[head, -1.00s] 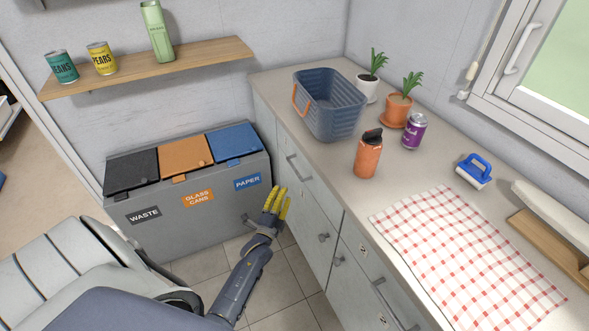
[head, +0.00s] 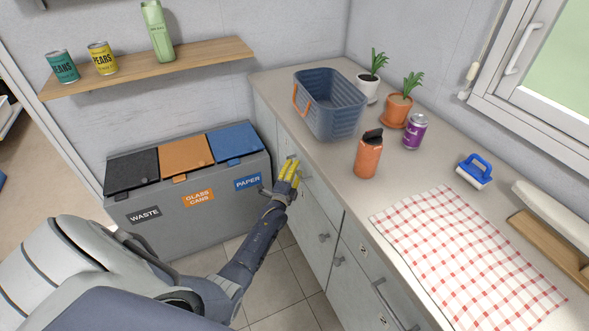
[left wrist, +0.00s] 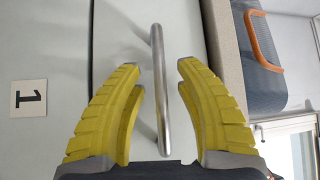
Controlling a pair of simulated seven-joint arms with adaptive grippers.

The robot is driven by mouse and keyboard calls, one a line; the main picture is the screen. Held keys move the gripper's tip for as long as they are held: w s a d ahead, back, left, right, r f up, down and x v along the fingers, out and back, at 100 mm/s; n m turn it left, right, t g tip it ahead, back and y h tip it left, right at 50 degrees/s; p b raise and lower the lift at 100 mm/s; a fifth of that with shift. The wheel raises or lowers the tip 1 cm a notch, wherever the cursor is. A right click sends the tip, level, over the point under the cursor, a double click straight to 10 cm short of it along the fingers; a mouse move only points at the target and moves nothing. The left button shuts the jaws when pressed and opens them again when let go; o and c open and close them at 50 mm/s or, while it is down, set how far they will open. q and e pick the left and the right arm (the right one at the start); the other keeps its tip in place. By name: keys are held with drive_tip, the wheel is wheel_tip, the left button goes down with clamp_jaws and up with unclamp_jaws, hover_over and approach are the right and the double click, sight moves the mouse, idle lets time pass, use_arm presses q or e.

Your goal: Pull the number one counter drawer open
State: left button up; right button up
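The counter drawer (left wrist: 120,60) is a pale grey front just below the countertop, and it looks shut. Its metal bar handle (left wrist: 158,90) stands between my left fingers in the left wrist view. A card with the number 1 (left wrist: 30,97) is on the panel across a seam from the handle. My left gripper (head: 290,166) is open, its yellow fingers (left wrist: 160,85) on either side of the bar, with a visible gap on both sides. In the head view the gripper covers part of the drawer front and handle. My right gripper is not in view.
The grey recycling bin (head: 170,236) stands left of my left forearm, close to the cabinet. Above, the countertop (head: 330,165) holds a blue basket (head: 335,110), an orange bottle (head: 368,157), a purple can (head: 415,132) and a checked cloth (head: 465,260). Floor tiles lie below the arm.

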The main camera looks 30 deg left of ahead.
use_arm(q)
drive_tip(key=shift+o, duration=0.4)
drive_tip(key=shift+w, duration=0.1)
clamp_jaws()
drive_tip(key=shift+r, duration=0.1)
